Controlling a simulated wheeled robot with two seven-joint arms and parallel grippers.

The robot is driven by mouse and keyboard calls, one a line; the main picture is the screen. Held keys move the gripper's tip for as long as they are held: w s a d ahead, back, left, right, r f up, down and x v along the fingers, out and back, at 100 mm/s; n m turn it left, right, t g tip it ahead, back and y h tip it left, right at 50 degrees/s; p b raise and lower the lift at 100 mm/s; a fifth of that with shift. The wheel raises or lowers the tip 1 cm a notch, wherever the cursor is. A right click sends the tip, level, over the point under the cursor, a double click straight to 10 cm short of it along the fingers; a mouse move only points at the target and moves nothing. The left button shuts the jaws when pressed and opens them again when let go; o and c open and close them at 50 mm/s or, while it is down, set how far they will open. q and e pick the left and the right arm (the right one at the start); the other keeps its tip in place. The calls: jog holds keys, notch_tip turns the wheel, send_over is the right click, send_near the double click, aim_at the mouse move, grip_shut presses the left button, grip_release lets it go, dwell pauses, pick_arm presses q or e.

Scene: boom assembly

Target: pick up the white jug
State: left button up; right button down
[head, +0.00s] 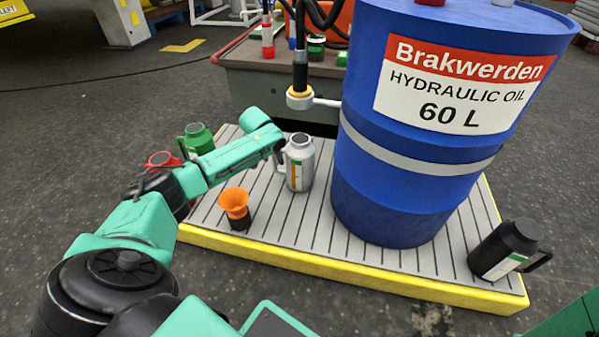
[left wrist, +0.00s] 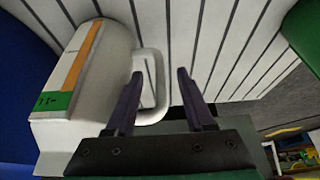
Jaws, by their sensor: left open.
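The white jug (head: 297,178) stands upright on the slatted pallet, left of the blue drum. It has a green and orange label and a loop handle. My left gripper (head: 281,152) is at the jug's handle side, partly hidden by its own arm in the head view. In the left wrist view the jug (left wrist: 105,55) lies at the left, and the open fingers of my left gripper (left wrist: 160,78) stand on either side of the outer bar of the handle (left wrist: 158,85). I cannot tell whether a finger touches it. My right gripper is not in view.
The blue drum (head: 420,170) stands close on the jug's right. A green jug (head: 197,138), a red jug (head: 160,160) and an orange funnel (head: 234,203) are to the left. A black jug (head: 507,250) stands at the right end of the yellow-edged pallet (head: 340,268).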

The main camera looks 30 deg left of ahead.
pick_arm(q)
jog(key=b+x, duration=0.1)
jog(key=x, duration=0.1)
jog(key=shift+f, duration=0.3)
jog(key=shift+r, duration=0.2)
grip_shut()
dwell(0.8)
jog(key=shift+w+r, duration=0.1)
